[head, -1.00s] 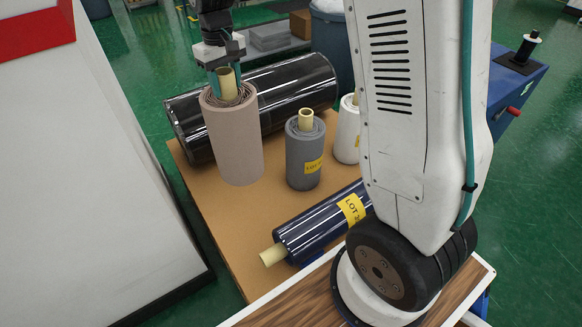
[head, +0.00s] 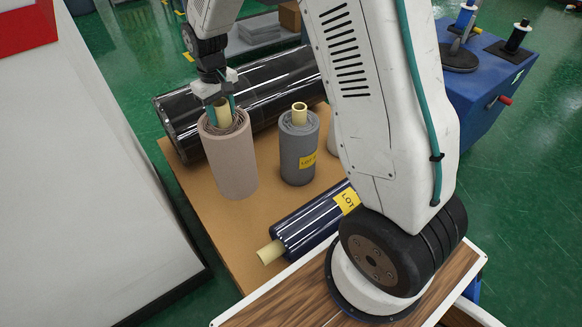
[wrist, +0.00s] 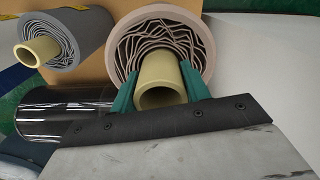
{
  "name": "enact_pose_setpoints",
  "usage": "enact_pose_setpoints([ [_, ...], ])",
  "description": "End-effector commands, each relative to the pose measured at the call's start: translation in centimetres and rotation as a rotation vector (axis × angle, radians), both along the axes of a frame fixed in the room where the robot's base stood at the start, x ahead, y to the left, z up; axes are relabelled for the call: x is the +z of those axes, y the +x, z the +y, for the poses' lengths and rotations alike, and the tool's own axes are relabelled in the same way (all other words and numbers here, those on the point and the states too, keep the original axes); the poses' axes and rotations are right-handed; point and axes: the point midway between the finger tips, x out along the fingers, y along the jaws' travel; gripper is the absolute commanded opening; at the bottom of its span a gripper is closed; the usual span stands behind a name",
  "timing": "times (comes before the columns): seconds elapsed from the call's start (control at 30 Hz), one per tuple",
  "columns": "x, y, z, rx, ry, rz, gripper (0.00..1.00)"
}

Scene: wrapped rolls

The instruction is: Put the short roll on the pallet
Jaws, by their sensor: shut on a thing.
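My gripper (head: 222,104) has its teal fingers closed on the pale yellow core of an upright pinkish-beige roll (head: 230,163). The wrist view shows the fingers on both sides of that core (wrist: 163,90), with the crinkled wound end of the roll around it. The roll is over a flat brown board (head: 212,218); I cannot tell whether its base touches. A grey roll (head: 298,150) with a yellow label stands upright to its right. No slats show, so I cannot tell whether the board is the pallet. No roll is marked as the short one.
A large black glossy roll (head: 270,85) lies behind the beige roll. A navy roll (head: 308,225) lies in front. A white roll (head: 332,140) is mostly hidden by my arm. A white panel (head: 70,180) stands left. A blue cabinet (head: 485,85) is at right.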

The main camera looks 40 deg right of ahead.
Motion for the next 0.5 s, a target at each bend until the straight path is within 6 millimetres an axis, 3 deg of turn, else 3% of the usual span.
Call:
enact_pose_setpoints([
  [0.5,-8.5,0.0,-0.1,-0.001,0.000,0.000,0.00],
])
